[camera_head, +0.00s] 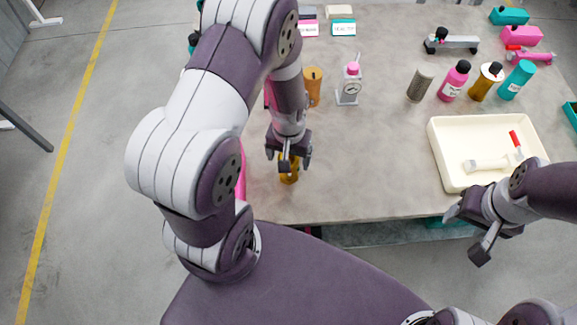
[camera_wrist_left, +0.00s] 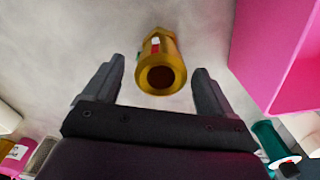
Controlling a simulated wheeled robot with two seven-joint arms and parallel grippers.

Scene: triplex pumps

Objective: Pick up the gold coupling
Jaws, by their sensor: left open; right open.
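The gold coupling (camera_head: 289,175) sits on the table near its front left edge, partly hidden under my left gripper in the head view. In the left wrist view the gold coupling (camera_wrist_left: 160,68) shows its dark round opening toward the camera, with a small red and white mark on its side. My left gripper (camera_head: 288,158) is open above it. In the wrist view the coupling appears between and just beyond the two fingertips (camera_wrist_left: 155,80), with a gap on each side. My right gripper (camera_head: 472,228) is open and empty at the table's front edge, below the cream tray.
The middle table is clear.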

